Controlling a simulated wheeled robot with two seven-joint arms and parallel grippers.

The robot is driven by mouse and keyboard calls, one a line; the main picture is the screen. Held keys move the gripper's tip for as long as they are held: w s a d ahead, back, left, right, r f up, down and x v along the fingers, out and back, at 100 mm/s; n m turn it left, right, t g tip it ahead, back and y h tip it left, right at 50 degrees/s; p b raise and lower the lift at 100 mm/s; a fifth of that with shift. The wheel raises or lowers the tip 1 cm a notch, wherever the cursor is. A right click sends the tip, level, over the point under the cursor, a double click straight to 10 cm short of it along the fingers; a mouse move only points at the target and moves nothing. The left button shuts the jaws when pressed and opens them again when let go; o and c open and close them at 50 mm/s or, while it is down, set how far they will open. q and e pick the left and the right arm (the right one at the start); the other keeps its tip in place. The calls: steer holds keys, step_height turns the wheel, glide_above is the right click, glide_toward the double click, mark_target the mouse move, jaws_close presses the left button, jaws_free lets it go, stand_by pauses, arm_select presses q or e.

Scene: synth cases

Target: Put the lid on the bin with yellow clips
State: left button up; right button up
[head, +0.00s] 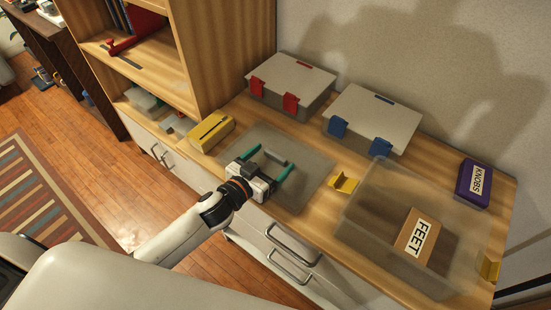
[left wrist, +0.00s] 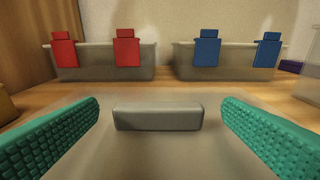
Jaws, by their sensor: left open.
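The lid is a grey translucent panel (head: 298,196) lying flat on the wooden top, with a grey bar handle (head: 275,157) that also shows in the left wrist view (left wrist: 158,118). My left gripper (head: 270,162) is open over the lid. Its teal fingers stand on either side of the handle, with gaps at both ends. The bin with yellow clips (head: 375,205) is a clear, uncovered box to the right of the lid. One yellow clip (head: 345,184) is at its left end, another (head: 488,268) at its right. My right gripper is not in view.
Behind stand a lidded bin with red clips (head: 300,72) and one with blue clips (head: 375,113). A brown FEET box (head: 410,240) appears inside the clear bin. A purple KNOBS box (head: 473,184) is at the right, a yellow box (head: 211,132) left of the lid.

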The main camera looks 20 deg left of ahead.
mark_target(274, 156)
arm_select(q)
steer(key=x, duration=0.4)
steer(key=shift+w+p, duration=0.3)
steer(key=shift+w, duration=0.05)
steer(key=shift+r, duration=0.1)
steer(key=shift+s, duration=0.1)
steer(key=shift+c, duration=0.2)
steer(key=c, duration=1.1)
